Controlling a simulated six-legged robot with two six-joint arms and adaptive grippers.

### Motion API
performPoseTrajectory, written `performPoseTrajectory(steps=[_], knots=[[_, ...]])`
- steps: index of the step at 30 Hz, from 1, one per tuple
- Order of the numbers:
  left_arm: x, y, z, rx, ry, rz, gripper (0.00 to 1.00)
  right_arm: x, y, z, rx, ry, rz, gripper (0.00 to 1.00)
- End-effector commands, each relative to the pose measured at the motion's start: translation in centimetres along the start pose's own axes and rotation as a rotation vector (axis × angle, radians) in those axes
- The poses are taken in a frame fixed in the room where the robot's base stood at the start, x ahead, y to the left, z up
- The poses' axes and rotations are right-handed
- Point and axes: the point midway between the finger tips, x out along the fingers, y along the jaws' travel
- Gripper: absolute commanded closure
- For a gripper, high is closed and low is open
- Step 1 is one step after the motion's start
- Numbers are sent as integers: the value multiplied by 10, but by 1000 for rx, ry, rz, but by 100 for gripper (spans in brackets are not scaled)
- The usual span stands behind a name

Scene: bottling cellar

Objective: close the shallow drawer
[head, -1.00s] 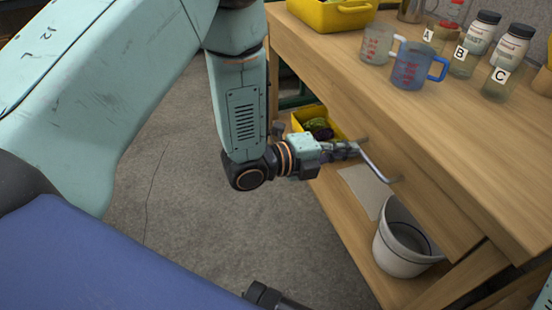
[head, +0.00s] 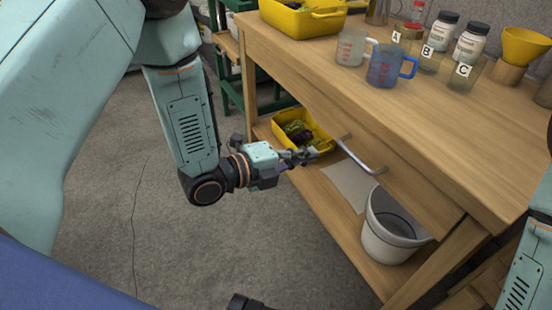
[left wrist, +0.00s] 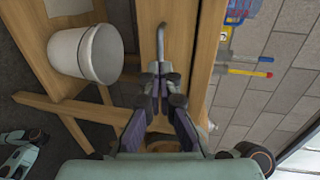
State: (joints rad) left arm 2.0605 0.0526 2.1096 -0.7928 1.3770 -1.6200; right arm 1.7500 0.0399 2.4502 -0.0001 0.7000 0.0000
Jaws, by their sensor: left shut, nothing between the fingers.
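The shallow drawer (head: 407,185) is in the front of the wooden bench, under its top, with a metal bar handle (head: 362,158). Its front looks close to flush with the bench; I cannot tell whether a small gap is left. My left gripper (head: 314,155) is shut and empty, in front of the drawer and just left of the handle, apart from it in the head view. In the left wrist view the handle (left wrist: 161,42) stands straight ahead of the shut fingertips (left wrist: 161,76). My right gripper is out of view; only part of that arm shows at the right edge.
A yellow bin (head: 316,140) with dark contents and a white bucket (head: 388,240) stand on the lower shelf. On the bench top are a clear jug (head: 351,48), a blue jug (head: 384,66), labelled jars and a yellow tub (head: 300,18). The floor left of the bench is clear.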

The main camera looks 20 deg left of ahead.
Motion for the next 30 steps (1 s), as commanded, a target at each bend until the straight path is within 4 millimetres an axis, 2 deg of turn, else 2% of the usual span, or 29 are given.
performPoseTrajectory(steps=[9, 15, 26, 30], knots=[[-43, -2, 1, -5, -4, -2, 100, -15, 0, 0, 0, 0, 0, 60], [-59, 0, 0, -2, -1, -1, 100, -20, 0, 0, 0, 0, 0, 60], [-66, 1, -1, -12, 1, -1, 100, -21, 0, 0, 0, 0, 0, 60], [-66, 7, 0, -151, -4, 26, 100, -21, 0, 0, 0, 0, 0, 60]])
